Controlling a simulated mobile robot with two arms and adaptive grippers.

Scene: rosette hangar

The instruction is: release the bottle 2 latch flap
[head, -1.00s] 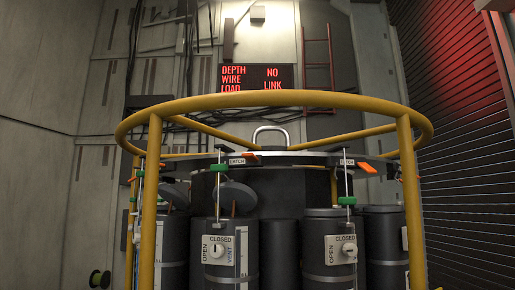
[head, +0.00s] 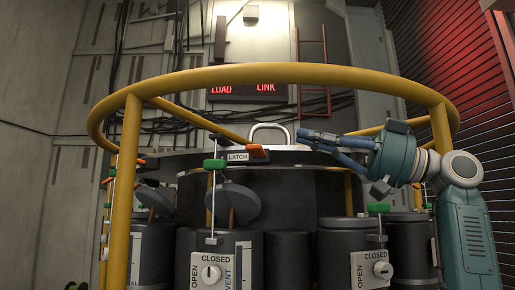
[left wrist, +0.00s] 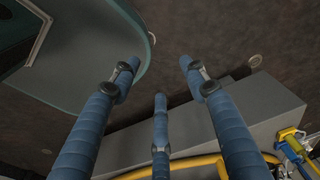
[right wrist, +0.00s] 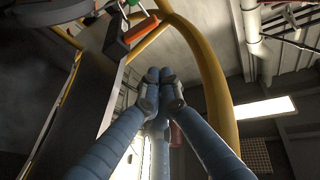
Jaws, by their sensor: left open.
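An orange latch flap (head: 258,152) sits on the rack's top plate beside a "LATCH" label (head: 237,157), above the front left bottle (head: 212,250). A green block on a thin rod (head: 214,165) stands beside the label. My right gripper (head: 309,142) is shut and empty in front of the top plate, right of that flap and apart from it. An orange flap (right wrist: 141,29) shows above its fingers in the right wrist view. The front right bottle (head: 345,245) stands below my right arm, which covers the plate above it. Which bottle is number 2 cannot be told. My left gripper (left wrist: 160,75) is open and empty.
A yellow ring rail (head: 290,75) with posts (head: 124,190) surrounds the rack. A metal handle (head: 268,132) stands on top. Tilted dark discs (head: 232,201) hang near the left bottles. A grey block (left wrist: 215,115) lies beyond my left fingers.

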